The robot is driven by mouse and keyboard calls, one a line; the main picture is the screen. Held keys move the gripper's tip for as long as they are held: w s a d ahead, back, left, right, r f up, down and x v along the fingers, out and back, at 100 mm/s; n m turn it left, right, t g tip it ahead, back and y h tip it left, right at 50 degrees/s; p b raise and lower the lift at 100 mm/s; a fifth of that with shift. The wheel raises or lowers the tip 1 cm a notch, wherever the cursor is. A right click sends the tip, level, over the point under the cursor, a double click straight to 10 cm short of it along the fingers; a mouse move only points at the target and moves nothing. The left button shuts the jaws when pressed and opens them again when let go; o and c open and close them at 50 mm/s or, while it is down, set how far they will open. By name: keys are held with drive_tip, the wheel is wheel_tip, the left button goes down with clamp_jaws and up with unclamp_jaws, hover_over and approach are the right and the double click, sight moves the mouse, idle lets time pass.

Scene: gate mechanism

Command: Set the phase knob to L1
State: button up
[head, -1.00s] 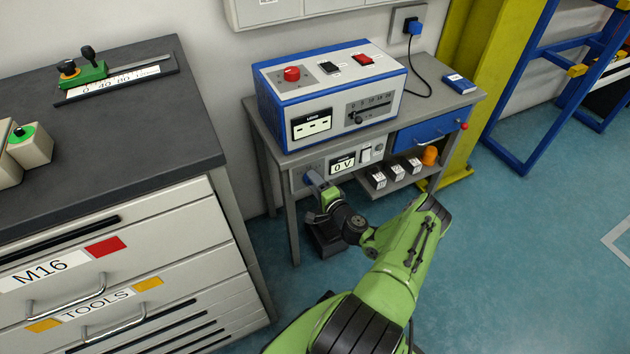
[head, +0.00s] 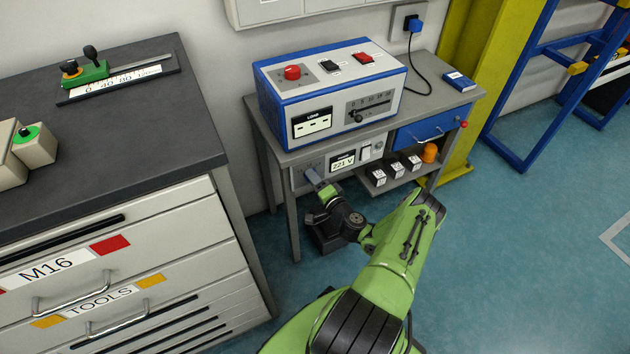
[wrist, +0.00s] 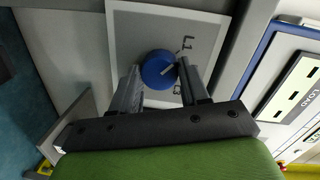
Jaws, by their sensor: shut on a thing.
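The phase knob (wrist: 158,66) is round and blue, on a grey plate (wrist: 130,28) in the wrist view. A light mark on it points up and to the right, toward a printed label (wrist: 188,45) that looks like L1. Another label lower down is partly hidden by a finger. My gripper (wrist: 160,70) has one finger on each side of the knob and is shut on it.
A blue-and-white box (head: 330,90) with a LOAD display stands on the bench above my gripper. Black blocks (head: 393,167) and an orange lamp (head: 429,152) sit on the lower shelf to the right. A drawer cabinet (head: 130,260) stands left.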

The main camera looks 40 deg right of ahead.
drive_tip(key=o, duration=1.1)
drive_tip(key=shift+c, duration=0.2)
drive_tip(key=p+v, duration=0.4)
drive_tip(key=v, duration=1.1)
drive_tip(key=shift+s+p, duration=0.3)
drive_tip(key=shift+s, duration=0.1)
